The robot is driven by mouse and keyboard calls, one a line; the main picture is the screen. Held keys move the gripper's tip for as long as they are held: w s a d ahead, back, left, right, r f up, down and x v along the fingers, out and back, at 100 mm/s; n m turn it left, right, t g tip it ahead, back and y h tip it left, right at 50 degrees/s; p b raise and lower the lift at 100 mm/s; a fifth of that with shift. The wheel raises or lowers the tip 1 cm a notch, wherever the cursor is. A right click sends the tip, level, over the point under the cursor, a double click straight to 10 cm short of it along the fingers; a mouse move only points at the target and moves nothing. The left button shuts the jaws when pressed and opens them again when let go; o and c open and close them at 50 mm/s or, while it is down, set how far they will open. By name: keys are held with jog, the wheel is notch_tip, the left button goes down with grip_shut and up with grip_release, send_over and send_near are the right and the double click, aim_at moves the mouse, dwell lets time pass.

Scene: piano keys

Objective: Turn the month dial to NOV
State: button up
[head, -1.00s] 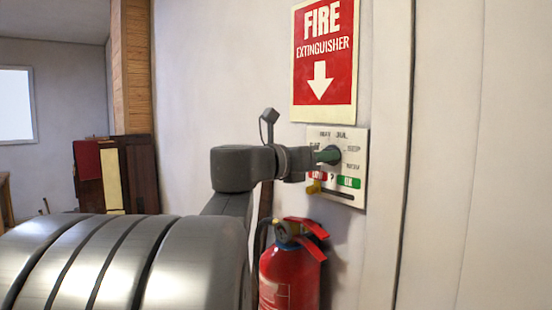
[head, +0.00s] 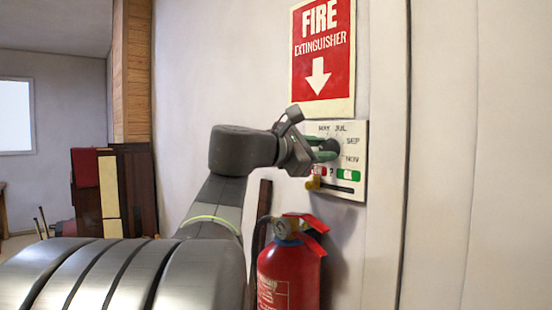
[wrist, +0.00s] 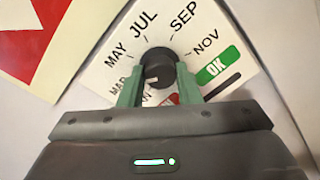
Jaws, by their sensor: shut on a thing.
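The month dial is a black round knob (wrist: 160,66) on a white panel (wrist: 105,72), with month labels around it. In the wrist view a short white mark on the knob points down-left, toward the partly hidden JAN label. The NOV label (wrist: 206,43) is at upper right of the knob. My gripper (wrist: 159,76) has its two green fingers on either side of the knob, shut on it. In the head view the gripper (head: 327,150) reaches the panel from the left, and its fingers hide part of the dial's left side.
A red fire extinguisher (head: 288,272) hangs below the panel, close under my arm. A fire extinguisher sign (head: 322,58) is above.

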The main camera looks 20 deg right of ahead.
jog(key=shift+f+m+t+b, duration=0.15)
jog(key=shift+m+t+b, duration=0.25)
jog(key=shift+m+b, duration=6.3)
jog(key=shift+f+m+t+b, duration=0.1)
jog(key=shift+m+t+b, duration=0.3)
jog(key=shift+m+b, duration=6.25)
jog(key=m+p, duration=0.6)
jog(key=shift+m, duration=0.35)
jog(key=o, duration=1)
jog(key=shift+c, duration=0.2)
jog(key=shift+s+r, duration=0.1)
